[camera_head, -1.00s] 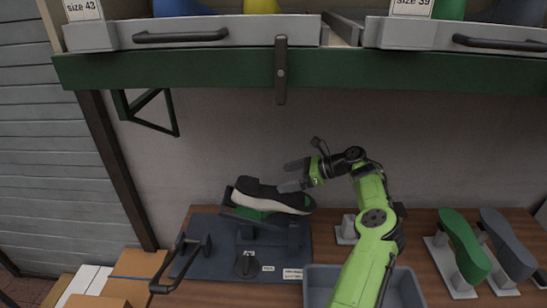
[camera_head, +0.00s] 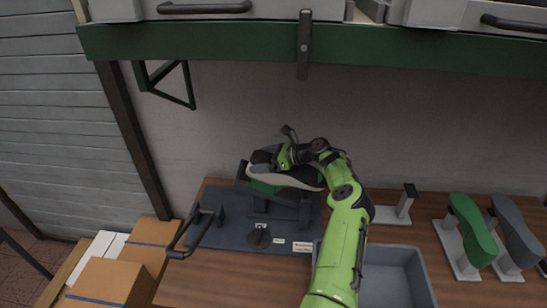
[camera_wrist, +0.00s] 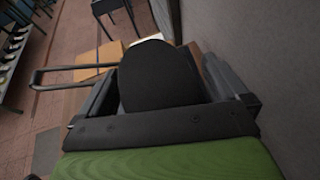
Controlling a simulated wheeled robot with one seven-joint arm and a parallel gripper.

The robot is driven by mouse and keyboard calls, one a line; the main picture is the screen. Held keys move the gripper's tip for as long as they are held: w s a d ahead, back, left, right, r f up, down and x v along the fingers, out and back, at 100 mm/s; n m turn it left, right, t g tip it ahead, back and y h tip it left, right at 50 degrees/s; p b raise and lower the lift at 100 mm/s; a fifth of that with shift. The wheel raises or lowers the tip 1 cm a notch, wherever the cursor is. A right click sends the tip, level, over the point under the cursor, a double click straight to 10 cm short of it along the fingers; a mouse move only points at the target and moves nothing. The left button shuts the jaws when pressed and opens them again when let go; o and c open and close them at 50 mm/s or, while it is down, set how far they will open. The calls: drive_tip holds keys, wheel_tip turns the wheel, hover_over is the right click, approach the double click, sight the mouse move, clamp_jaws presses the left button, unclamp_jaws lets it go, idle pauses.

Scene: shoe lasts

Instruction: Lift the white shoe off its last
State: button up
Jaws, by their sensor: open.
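The dark blue fixture (camera_head: 235,238) has a handle (camera_head: 190,238) on its left. A grey bin (camera_head: 385,272) stands to the right. Green (camera_head: 471,229) and grey (camera_head: 516,236) lasts stand further right. A green shelf beam (camera_head: 400,50) runs above. Cardboard boxes (camera_head: 105,283) are at lower left.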

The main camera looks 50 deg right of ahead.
drive_tip(key=shift+c, duration=0.5)
drive_tip(key=c, duration=1)
wheel_tip(320, 180, up, 6)
drive_tip(key=p, duration=0.4)
drive_tip(key=shift+r+p, duration=0.15)
drive_tip(key=shift+p, duration=0.25)
drive_tip(key=shift+r+p, duration=0.35)
drive_tip(key=shift+r, duration=4.05)
drive_tip(key=shift+c, duration=0.8)
